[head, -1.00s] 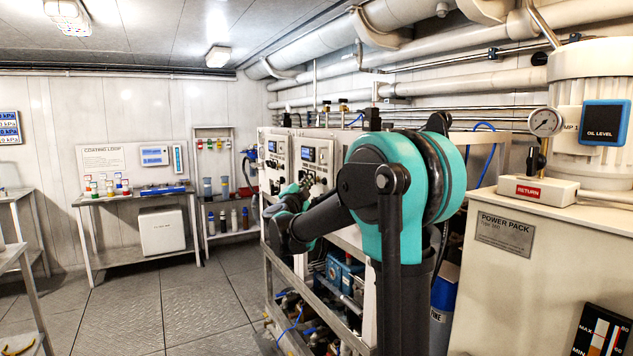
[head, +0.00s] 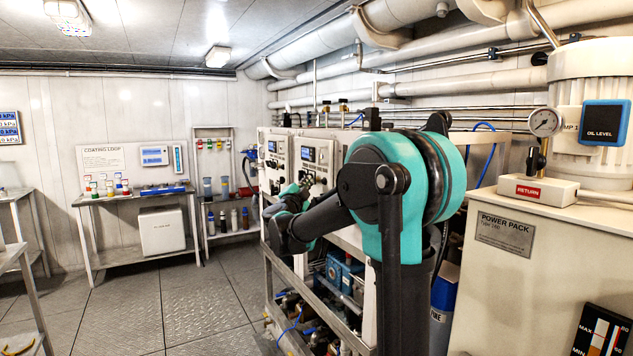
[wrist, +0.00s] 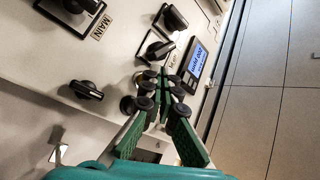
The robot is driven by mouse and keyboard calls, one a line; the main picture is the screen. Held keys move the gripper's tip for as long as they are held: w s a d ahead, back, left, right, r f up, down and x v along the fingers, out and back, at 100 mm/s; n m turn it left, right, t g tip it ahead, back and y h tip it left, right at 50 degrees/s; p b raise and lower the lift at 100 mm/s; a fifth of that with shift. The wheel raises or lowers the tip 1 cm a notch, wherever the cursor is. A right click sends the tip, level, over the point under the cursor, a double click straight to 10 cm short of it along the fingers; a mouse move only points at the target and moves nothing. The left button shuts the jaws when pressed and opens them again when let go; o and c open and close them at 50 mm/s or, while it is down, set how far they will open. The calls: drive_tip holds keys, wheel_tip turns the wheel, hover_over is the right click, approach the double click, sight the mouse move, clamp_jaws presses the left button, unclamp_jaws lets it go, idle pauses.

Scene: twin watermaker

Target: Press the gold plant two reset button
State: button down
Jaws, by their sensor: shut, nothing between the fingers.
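Two white control panels stand side by side in the head view, the nearer one (head: 312,158) and the farther one (head: 274,160). My gripper (head: 303,188) is small there, at the lower front of the nearer panel. In the wrist view my gripper (wrist: 164,78) is shut and empty, its tips over the panel face (wrist: 120,45) near the lit display (wrist: 197,61). I cannot tell whether the tips touch the panel.
Black knobs (wrist: 87,90) and a switch labelled MAIN (wrist: 80,5) sit around the fingers. A metal frame with pipework (head: 315,290) is below the panels. The power pack (head: 530,265) stands at the right. The floor (head: 180,300) on the left is open.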

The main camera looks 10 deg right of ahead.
drive_tip(key=shift+d, duration=0.1)
drive_tip(key=shift+w+d, duration=0.1)
drive_tip(key=shift+d, duration=0.15)
idle(0.3)
drive_tip(key=shift+w+d, duration=0.15)
drive_tip(key=shift+d, duration=0.35)
idle(0.7)
idle(0.3)
drive_tip(key=shift+s+a, duration=0.3)
drive_tip(key=shift+a, duration=0.55)
drive_tip(key=shift+s+a, duration=0.25)
drive_tip(key=shift+a, duration=0.55)
drive_tip(key=shift+s+a, duration=0.25)
drive_tip(key=shift+a, duration=0.55)
drive_tip(key=shift+s+a, duration=0.25)
drive_tip(key=shift+a, duration=0.55)
